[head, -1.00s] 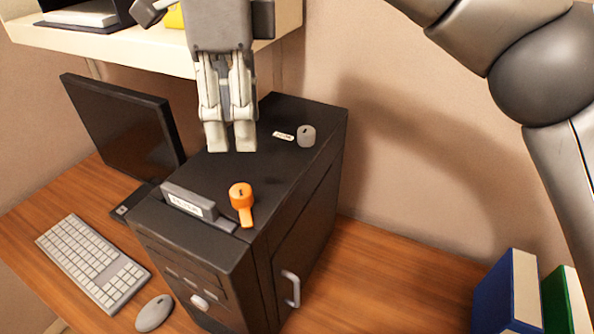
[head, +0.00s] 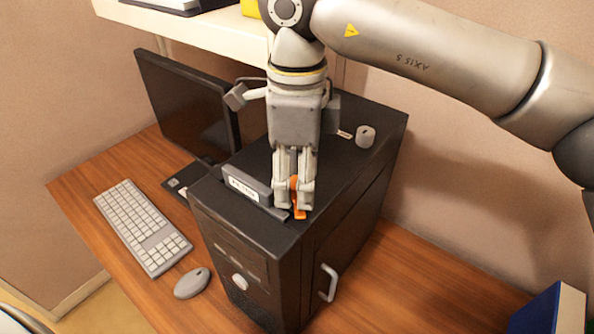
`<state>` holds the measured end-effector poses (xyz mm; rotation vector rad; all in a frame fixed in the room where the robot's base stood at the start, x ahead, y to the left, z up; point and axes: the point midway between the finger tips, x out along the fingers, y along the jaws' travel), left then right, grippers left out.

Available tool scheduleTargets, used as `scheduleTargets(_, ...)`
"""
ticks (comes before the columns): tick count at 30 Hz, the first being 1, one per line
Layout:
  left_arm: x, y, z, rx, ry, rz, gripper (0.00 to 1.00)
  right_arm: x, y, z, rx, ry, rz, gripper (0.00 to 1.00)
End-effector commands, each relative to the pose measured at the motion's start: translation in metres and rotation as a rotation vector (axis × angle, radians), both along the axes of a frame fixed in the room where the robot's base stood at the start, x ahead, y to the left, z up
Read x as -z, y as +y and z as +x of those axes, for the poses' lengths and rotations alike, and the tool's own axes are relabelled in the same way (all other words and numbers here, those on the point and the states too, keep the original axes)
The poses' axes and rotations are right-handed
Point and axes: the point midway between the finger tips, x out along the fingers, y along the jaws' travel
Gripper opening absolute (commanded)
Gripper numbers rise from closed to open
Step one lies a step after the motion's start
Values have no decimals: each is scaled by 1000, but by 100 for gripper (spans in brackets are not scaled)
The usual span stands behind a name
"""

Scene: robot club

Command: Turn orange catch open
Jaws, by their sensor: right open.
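The orange catch (head: 299,213) is on top of the black computer case (head: 262,232), near its front edge. Only its lower end and a strip between the fingers show; the rest is hidden behind my right gripper (head: 293,205). My right gripper points down over the catch, its fingers on either side of it. It is open, with a narrow gap between the fingers. I cannot tell whether the fingers touch the catch. My left gripper is not in view.
A grey block with a white label (head: 243,184) stands just left of the catch. A grey knob (head: 365,136) sits farther back on the case. A monitor (head: 185,105), keyboard (head: 141,227) and mouse (head: 192,283) lie left. A shelf (head: 190,32) hangs above.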

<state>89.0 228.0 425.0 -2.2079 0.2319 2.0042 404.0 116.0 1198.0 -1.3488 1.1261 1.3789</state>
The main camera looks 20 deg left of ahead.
Motion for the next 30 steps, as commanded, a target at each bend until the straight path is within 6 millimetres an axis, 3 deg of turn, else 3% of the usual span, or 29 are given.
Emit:
scheduleTargets(4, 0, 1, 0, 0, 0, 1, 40, 0, 0, 0, 0, 0, 0, 49)
scheduleTargets(15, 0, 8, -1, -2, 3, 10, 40, 0, 0, 0, 0, 0, 0, 3)
scheduleTargets(23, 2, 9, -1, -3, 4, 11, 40, 0, 0, 0, -28, 0, 0, 3)
scheduleTargets(30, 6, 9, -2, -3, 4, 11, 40, 1, 0, 0, -151, 0, 0, 3)
